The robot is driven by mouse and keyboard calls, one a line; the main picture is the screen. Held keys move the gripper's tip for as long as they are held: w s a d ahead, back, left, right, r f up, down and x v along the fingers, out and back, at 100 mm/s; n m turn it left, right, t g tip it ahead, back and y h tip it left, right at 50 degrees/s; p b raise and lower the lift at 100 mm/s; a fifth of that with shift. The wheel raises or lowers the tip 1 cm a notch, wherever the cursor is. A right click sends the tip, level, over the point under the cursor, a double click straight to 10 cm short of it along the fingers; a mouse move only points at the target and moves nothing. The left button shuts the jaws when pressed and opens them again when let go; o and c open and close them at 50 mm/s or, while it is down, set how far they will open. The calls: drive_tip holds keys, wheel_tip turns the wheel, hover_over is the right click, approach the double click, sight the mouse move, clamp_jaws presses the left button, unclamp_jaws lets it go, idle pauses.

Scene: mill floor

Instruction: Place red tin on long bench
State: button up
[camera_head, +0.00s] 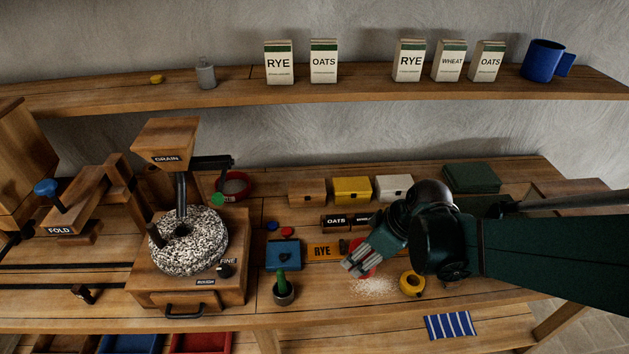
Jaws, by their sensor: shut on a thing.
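A red object that looks like the red tin (364,272) shows partly behind my fingers in the head view, low over the bench. My gripper (354,264) is shut on it; the fingers and arm hide most of its shape. I cannot tell whether the tin touches the bench top. The long bench (340,306) is wooden and runs across the picture below the wall shelf. Spilled pale flour or grain lies on it just below the gripper.
A stone mill (180,240) stands left. Small boxes, including a yellow one (352,190), stand behind. The bench's front strip is mostly clear.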

drive_tip(key=shift+f+b, duration=0.6)
drive_tip(key=shift+f, duration=2)
drive_tip(key=shift+f+b, duration=0.6)
drive_tip(key=shift+f, duration=1.45)
drive_tip(key=shift+f, duration=0.15)
drive_tip(key=o, duration=0.9)
drive_tip(key=shift+r, duration=0.3)
drive_tip(key=shift+p+v, duration=1.55)
drive_tip(key=shift+v, duration=4.35)
